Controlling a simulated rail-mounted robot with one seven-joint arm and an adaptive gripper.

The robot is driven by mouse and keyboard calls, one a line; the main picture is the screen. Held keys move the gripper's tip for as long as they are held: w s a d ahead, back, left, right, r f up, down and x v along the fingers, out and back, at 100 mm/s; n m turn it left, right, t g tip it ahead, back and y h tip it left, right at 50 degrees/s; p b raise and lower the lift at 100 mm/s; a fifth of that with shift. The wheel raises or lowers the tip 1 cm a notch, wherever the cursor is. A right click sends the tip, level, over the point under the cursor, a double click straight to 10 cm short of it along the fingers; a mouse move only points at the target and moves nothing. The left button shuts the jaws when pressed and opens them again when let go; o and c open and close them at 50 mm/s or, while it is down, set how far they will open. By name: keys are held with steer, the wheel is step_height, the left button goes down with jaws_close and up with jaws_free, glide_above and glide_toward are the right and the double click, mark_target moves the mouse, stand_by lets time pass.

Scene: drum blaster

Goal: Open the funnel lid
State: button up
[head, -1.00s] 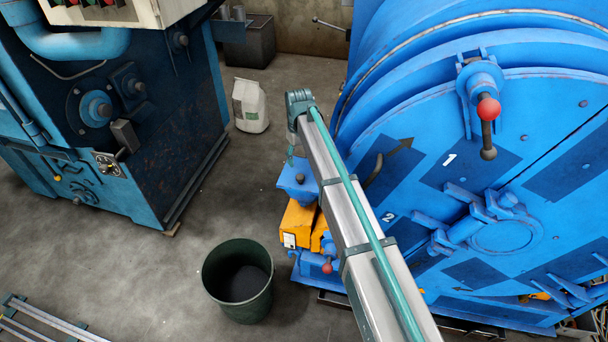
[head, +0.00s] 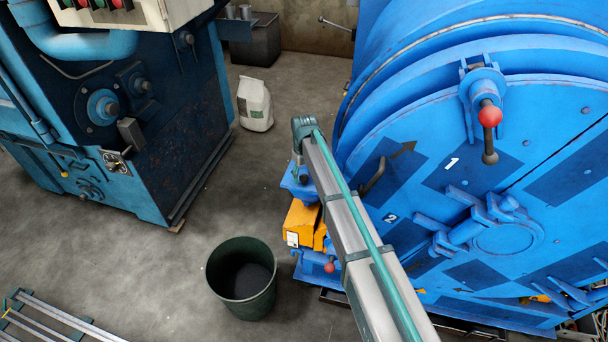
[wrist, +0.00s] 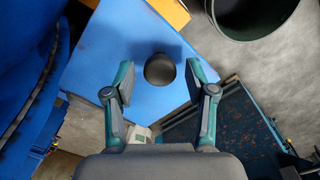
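The funnel lid (head: 291,185) is a blue square plate beside the big blue drum in the head view. My arm covers much of it there. In the wrist view the lid (wrist: 105,45) fills the middle, with a dark round knob (wrist: 160,70) on it. My gripper (wrist: 160,83) is open, with one finger on each side of the knob. A gap shows between the knob and both fingers. The exact height of the fingertips over the lid cannot be told. In the head view the fingers are hidden behind my arm.
The blue drum (head: 440,130) with red-tipped handles stands close on the right. A yellow block (head: 302,222) sits below the funnel. A dark green bin (head: 240,305) stands on the floor in front. A blue machine (head: 100,140) is at left, with free floor between.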

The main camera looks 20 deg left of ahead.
jaws_close()
steer(key=shift+r, duration=0.1)
